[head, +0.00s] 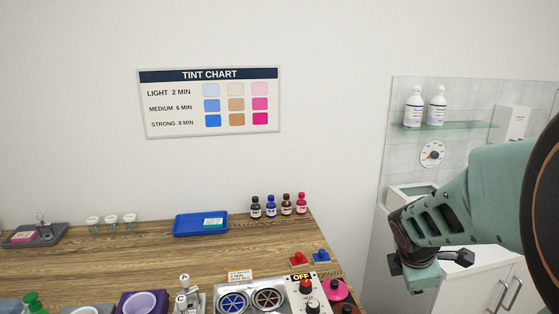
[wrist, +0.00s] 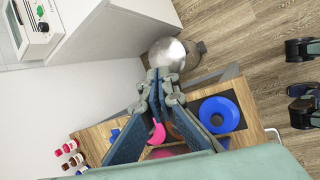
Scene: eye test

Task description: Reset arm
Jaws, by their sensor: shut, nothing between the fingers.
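My gripper (wrist: 158,78) is shut, with its fingertips together and nothing between them in the wrist view. In the head view my arm comes in from the right edge and bends down. My gripper (head: 458,258) is small and dark there, in front of the white cabinet, right of the wooden table (head: 110,265) and apart from it. In the wrist view the fingers hide part of the table top and part of a pink object (wrist: 158,132).
A blue tray (head: 185,228), several small bottles (head: 271,207) and a control box with knobs (head: 305,290) stand on the table. A white cabinet (head: 480,285) is at the right. The wrist view shows a blue round dish (wrist: 220,113) and a metal bin (wrist: 168,54).

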